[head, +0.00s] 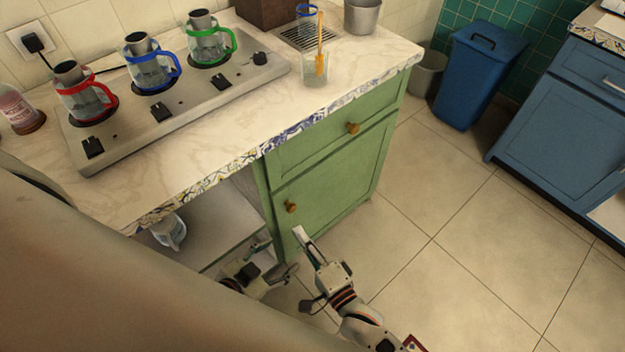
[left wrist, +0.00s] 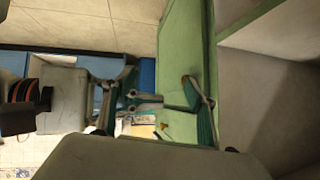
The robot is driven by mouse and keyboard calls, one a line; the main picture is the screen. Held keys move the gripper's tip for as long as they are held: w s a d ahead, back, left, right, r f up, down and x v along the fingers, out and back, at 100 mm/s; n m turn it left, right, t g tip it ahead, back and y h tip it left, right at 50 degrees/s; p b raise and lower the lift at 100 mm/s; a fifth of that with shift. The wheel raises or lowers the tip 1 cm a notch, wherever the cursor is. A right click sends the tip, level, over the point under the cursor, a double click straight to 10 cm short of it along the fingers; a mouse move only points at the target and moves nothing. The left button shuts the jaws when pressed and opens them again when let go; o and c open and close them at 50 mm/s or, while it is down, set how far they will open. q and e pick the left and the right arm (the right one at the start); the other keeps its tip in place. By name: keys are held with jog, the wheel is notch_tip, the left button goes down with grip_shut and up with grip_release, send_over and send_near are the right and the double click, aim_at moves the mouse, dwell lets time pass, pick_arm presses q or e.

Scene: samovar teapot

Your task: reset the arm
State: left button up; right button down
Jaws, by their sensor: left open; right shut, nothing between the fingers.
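My left gripper (head: 274,258) is open and empty, low in front of the open shelf space and beside the green cabinet. In the left wrist view its two fingers (left wrist: 165,98) stand wide apart, with the green cabinet door behind the right one. My right gripper (head: 302,240) is shut and empty, close in front of the green cabinet door, just above and right of the left one. The right arm comes in from the bottom right. Its orange-ringed link also shows at the left of the left wrist view. Whether the two grippers touch is unclear.
Green cabinet (head: 335,180) stands beside an open shelf (head: 215,225) holding a glass vessel (head: 170,231). On the counter are red-, blue- and green-handled glass pots on a stove (head: 190,105), and a glass cup (head: 314,68). Blue bin (head: 470,80) stands behind. Floor at right is clear.

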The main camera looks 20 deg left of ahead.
pick_arm(q)
jog(key=r+p, duration=0.2)
jog(key=p, duration=0.1)
jog(key=d+r+p, duration=0.1)
jog(key=p, duration=0.1)
jog(key=shift+s+r, duration=0.15)
jog(key=shift+s, duration=0.2)
pick_arm(e)
jog(key=s+d+n+h, duration=0.2)
jog(key=d+n+h, duration=0.1)
jog(key=d, duration=0.9)
jog(key=s+d+r+n+h, duration=0.1)
jog(key=s+d+n+h, duration=0.2)
jog(key=d, duration=1)
jog(key=s+d+n+h, duration=0.2)
jog(key=d+n+h, duration=0.3)
jog(key=d, duration=0.8)
jog(key=shift+s+r+h, duration=0.2)
jog(key=shift+r+h, duration=0.05)
jog(key=shift+h, duration=0.35)
